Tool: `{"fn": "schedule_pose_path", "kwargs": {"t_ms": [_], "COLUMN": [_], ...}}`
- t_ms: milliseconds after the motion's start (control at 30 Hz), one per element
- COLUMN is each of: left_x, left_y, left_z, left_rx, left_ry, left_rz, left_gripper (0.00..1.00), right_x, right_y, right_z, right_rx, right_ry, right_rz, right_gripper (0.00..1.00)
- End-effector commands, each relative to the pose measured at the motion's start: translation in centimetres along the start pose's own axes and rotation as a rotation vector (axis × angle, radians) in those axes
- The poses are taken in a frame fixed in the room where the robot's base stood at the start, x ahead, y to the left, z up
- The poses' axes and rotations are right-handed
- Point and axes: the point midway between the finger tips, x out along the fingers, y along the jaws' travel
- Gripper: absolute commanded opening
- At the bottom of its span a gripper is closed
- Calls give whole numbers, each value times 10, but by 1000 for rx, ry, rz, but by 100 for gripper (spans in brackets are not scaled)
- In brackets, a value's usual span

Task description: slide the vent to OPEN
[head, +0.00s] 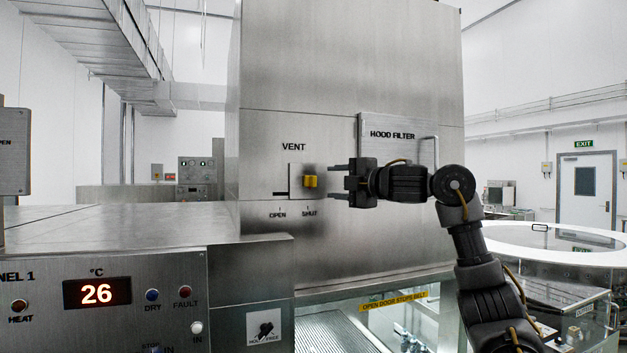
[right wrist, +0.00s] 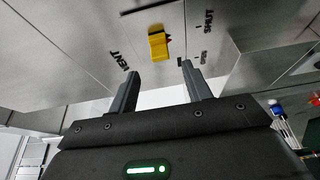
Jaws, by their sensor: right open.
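The vent's slider has a yellow knob (head: 310,182) on the steel hood front, under the word VENT. The knob stands at the right end of its plate (head: 295,170), above the SHUT mark; the OPEN mark is to its left. My right gripper (head: 335,182) is open and empty, just right of the knob at about its height, fingers pointing left. In the right wrist view the yellow knob (right wrist: 158,46) lies ahead of the gap between the fingers (right wrist: 160,72), apart from them. My left gripper is not in view.
The hood filter panel (head: 398,128) with its handle is above my right gripper. A control panel (head: 110,300) showing 26 °C is at lower left. An opening (head: 370,320) with a belt lies below the hood.

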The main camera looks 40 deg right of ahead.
Motion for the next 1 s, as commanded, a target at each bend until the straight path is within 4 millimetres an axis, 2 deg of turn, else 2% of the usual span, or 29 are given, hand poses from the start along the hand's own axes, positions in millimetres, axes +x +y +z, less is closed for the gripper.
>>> {"fn": "schedule_pose_path", "kwargs": {"t_ms": [33,200,433,600,867,1000], "left_x": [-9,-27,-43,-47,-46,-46], "left_y": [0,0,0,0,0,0], "left_z": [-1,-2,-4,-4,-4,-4], "left_rx": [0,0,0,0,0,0], "left_ry": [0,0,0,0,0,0], "left_rz": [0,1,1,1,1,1], "left_gripper": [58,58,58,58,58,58], "right_x": [10,43,76,86,87,87], "right_y": [3,4,3,1,0,0], "right_z": [0,-1,0,0,0,0], "right_rx": [4,3,3,1,1,1], "right_ry": [1,1,1,0,0,-1], "right_rz": [-5,-5,-3,-1,0,0], "right_gripper": [49,49,49,49,49,33]}}
